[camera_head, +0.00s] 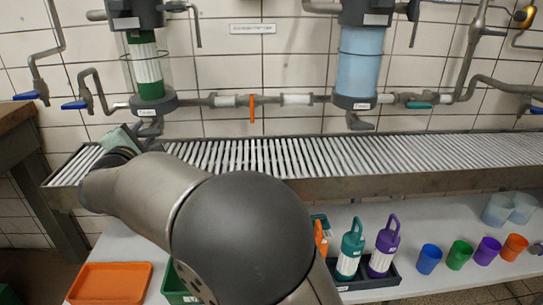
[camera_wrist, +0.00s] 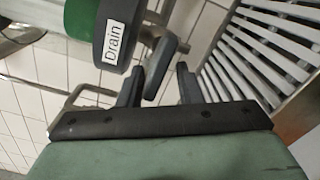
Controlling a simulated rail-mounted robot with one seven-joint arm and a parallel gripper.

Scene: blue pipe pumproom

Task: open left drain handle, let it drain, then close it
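The left filter (camera_head: 147,70) has a green and white insert in a clear housing, with a "Drain" label on its base (camera_head: 153,103). The same label shows close up in the wrist view (camera_wrist: 115,42). The grey left drain handle (camera_wrist: 159,67) sticks out below it. My gripper (camera_wrist: 158,82) is open, with its two dark fingers apart and the handle near their tips. I cannot tell whether they touch it. In the head view my arm hides part of my gripper (camera_head: 122,143) under the left filter.
A slatted drain channel (camera_head: 300,184) runs along the tiled wall. The right filter (camera_head: 360,75) looks light blue. An orange handle (camera_head: 252,108) sits on the pipe between the filters. An orange tray (camera_head: 110,283), bottles and cups stand on the lower table.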

